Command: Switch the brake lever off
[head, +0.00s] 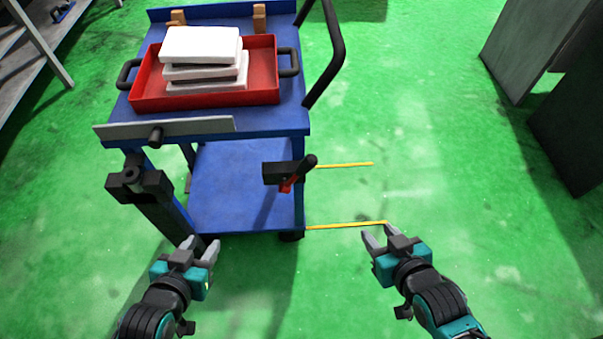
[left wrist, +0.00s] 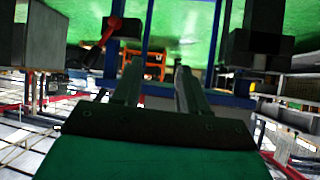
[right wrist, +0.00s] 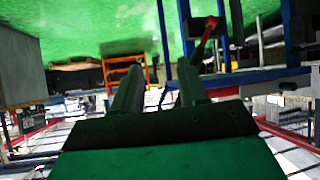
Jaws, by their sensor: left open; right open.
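The brake lever (head: 287,184) is a small red arm with a black knob, on a black block (head: 275,173) at the right front post of the blue cart. It shows at the upper left in the left wrist view (left wrist: 109,30) and at the upper right in the right wrist view (right wrist: 208,33). My left gripper (head: 199,248) is open and empty, in front of and left of the lever. My right gripper (head: 380,236) is open and empty, in front of and right of the lever. Neither touches it.
The blue cart (head: 225,188) carries a red tray (head: 150,98) with stacked white slabs (head: 202,45). A black bracket (head: 140,183) juts from its left front. Yellow lines (head: 345,225) mark the green floor. Grey cabinets (head: 530,50) stand at the right. Floor right of the cart is clear.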

